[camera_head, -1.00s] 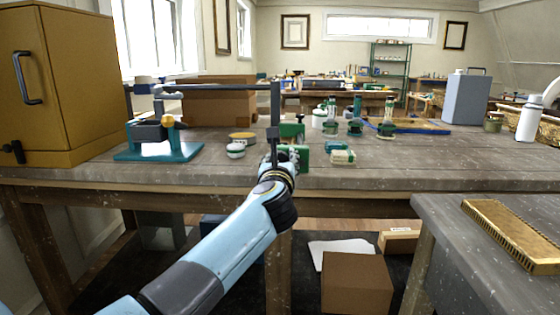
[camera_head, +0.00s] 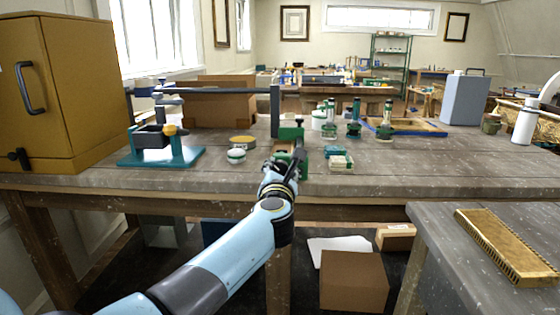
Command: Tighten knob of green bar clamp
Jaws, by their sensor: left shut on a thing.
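The green bar clamp (camera_head: 291,133) stands near the front edge of the workbench, with a green upper block and a small dark knob (camera_head: 299,121) on top. More green parts show lower down at its near side. My left gripper (camera_head: 286,160) comes from below and is shut on a near, lower part of the clamp. The jaws and wrist hide the part held, so I cannot tell if it is the knob to be tightened. My right gripper is out of view.
A round white-and-green tin (camera_head: 236,156) and a small green-and-white box (camera_head: 340,161) flank the clamp. A yellow cabinet (camera_head: 75,85) closes off the left.

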